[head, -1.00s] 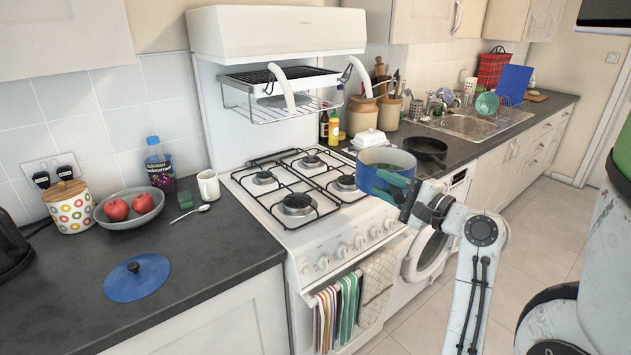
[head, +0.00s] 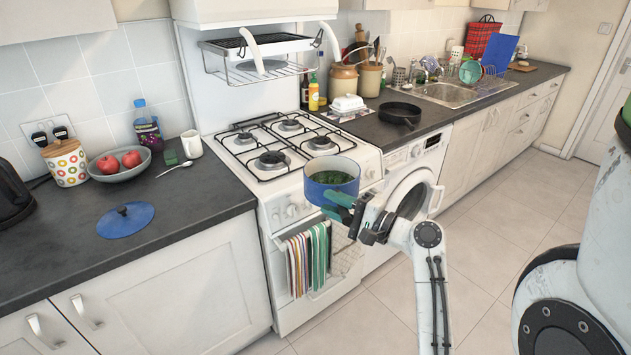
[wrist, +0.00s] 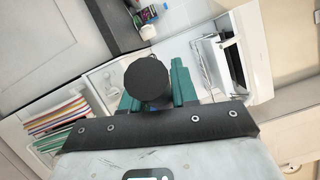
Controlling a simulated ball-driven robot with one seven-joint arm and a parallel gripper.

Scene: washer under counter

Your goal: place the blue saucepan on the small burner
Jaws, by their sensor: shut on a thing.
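The blue saucepan (head: 333,190) has a blue outside, a pale rim and dark green contents. It is held upright in the air in front of the stove's right front corner in the head view. My gripper (head: 345,204) is shut on its handle; the dark round handle end (wrist: 148,80) shows between the teal fingers in the wrist view. The white stove (head: 262,190) has several burners under black grates, all bare where visible. The front left burner (head: 271,160) looks larger than the back ones.
A blue lid (head: 126,220) lies on the left counter near a bowl of apples (head: 119,166) and a mug (head: 191,144). A black frying pan (head: 400,114) stands on the right counter. A rack (head: 262,66) hangs above the stove. Towels (head: 308,258) hang on the oven front.

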